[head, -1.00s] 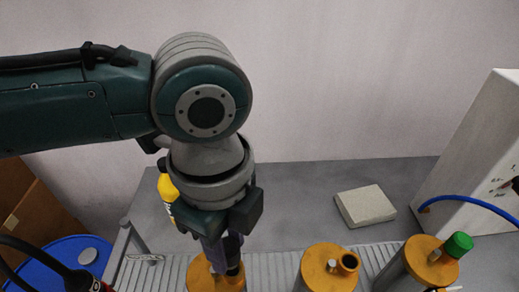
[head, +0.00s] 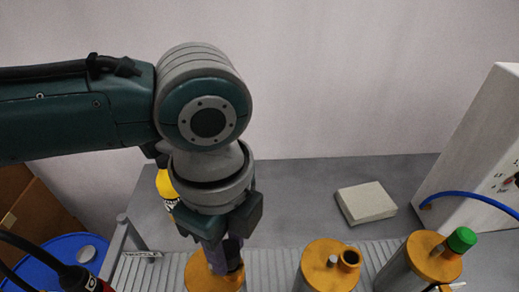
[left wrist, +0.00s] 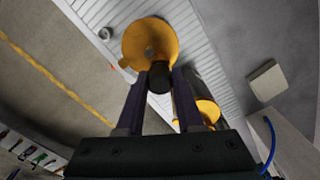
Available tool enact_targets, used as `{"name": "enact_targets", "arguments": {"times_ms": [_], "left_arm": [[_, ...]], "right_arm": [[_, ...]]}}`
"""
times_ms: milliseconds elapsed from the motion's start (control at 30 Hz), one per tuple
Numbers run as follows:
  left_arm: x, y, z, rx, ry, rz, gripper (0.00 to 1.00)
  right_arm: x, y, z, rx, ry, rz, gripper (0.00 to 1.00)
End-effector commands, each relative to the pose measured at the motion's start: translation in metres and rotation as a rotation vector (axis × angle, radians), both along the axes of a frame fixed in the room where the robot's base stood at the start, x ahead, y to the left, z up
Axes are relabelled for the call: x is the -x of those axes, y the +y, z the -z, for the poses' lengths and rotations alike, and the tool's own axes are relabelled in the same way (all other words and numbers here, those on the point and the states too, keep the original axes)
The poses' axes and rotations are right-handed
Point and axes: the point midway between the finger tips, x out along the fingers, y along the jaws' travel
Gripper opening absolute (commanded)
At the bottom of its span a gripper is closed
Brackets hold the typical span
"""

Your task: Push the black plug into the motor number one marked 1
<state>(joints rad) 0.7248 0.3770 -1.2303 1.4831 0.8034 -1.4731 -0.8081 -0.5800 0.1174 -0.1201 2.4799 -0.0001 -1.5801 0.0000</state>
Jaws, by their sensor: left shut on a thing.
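My left gripper (head: 226,257) is shut on the black plug, pointing down over the leftmost orange-topped motor (head: 203,278). In the left wrist view, the black plug (left wrist: 159,79) sits between the two finger tips of my left gripper (left wrist: 158,84), at the near edge of that motor's round orange top (left wrist: 148,38). Whether the plug has entered an opening is hidden. A middle motor (head: 318,262) has an open orange port, and a right motor (head: 422,262) carries a green plug (head: 461,239). I cannot read a number on any motor.
The motors stand along a ribbed grey conveyor (head: 275,256). Behind it are a grey tabletop (head: 295,190) with a pale flat block (head: 366,203) and, at right, a white box (head: 475,150) with a blue hose (head: 470,196). A yellow bottle (head: 165,186) is behind my left wrist.

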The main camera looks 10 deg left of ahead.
Motion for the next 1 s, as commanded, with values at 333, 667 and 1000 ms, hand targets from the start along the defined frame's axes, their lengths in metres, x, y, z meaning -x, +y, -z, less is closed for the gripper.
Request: {"name": "enact_targets", "arguments": {"times_ms": [333,667,1000], "left_arm": [[0.0,0.0,0.01,0.001,-0.001,0.001,0.0],[0.0,0.0,0.018,0.0,0.0,0.001,0.0],[0.0,0.0,0.017,0.0,0.0,0.001,0.7]], "right_arm": [[0.0,-0.001,0.006,0.004,0.0,-0.003,0.0],[0.0,-0.001,0.011,0.005,0.0,-0.004,0.0],[0.0,-0.001,0.01,0.004,0.0,-0.003,0.0]]}}
